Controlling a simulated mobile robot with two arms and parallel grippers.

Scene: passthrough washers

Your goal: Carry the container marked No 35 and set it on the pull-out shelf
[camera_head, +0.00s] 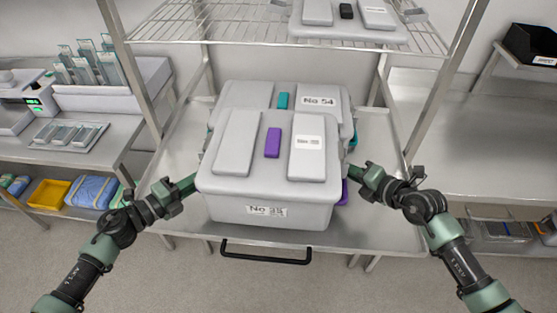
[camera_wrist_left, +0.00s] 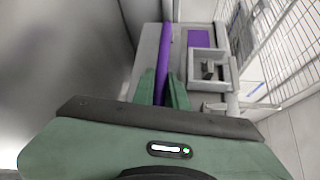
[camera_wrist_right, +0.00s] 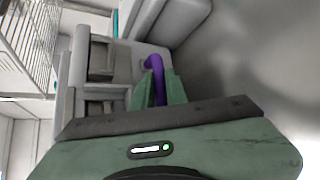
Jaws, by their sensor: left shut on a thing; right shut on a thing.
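The grey container marked No 35 (camera_head: 267,188) has a purple block on its lid and a label on its front. In the head view it is over the pull-out shelf (camera_head: 386,225), in front of the No 54 container (camera_head: 318,100). I cannot tell whether it touches the shelf. My left gripper (camera_head: 190,184) is at its left side, shut on a purple handle (camera_wrist_left: 165,55). My right gripper (camera_head: 361,174) is at its right side, shut on the other purple handle (camera_wrist_right: 156,68). The fingertips are partly hidden in the head view.
A black pull handle (camera_head: 266,257) is on the shelf's front edge. A wire rack (camera_head: 240,32) above carries another grey container (camera_head: 345,20). Metal posts stand left and right. A side table with glassware (camera_head: 75,140) is at left, and a bare counter (camera_head: 470,150) at right.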

